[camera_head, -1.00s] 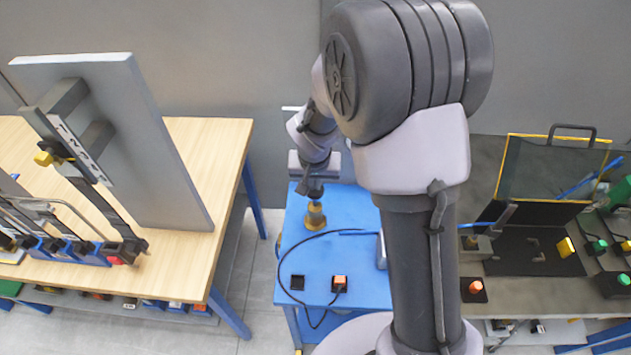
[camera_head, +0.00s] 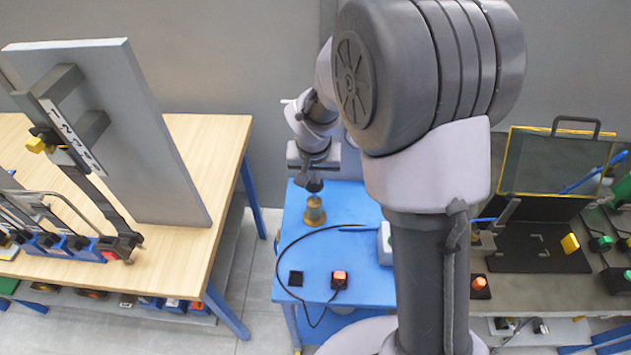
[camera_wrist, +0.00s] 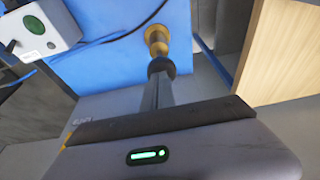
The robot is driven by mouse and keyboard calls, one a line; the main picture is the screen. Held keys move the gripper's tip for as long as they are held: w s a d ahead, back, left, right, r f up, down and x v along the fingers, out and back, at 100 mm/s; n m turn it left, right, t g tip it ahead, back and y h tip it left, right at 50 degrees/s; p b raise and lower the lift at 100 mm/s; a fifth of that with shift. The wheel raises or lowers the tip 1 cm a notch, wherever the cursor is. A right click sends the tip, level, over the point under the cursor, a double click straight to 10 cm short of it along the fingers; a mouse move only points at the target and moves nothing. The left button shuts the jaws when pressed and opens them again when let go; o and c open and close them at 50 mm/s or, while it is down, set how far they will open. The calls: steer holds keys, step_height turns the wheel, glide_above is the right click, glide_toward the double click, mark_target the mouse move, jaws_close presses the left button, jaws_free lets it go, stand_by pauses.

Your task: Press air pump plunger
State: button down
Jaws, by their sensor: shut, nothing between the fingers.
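The air pump (camera_head: 314,212), a small brass-coloured round body on a wider base, stands upright at the back of the blue table (camera_head: 352,290). It also shows in the wrist view (camera_wrist: 156,38), just beyond my fingertips. My gripper (camera_head: 314,187) is shut and empty, pointing down right above the pump.
A black cable loops over the blue table to an orange button (camera_head: 339,280), with a black square (camera_head: 296,278) beside it. A white box with a green button (camera_wrist: 35,25) stands near the pump. A wooden workbench (camera_head: 215,150) is at left, a dark bench (camera_head: 510,285) at right.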

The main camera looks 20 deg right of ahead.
steer(key=p+v, duration=0.1)
steer(key=v, duration=0.7)
steer(key=shift+r, duration=0.15)
stand_by(0.6)
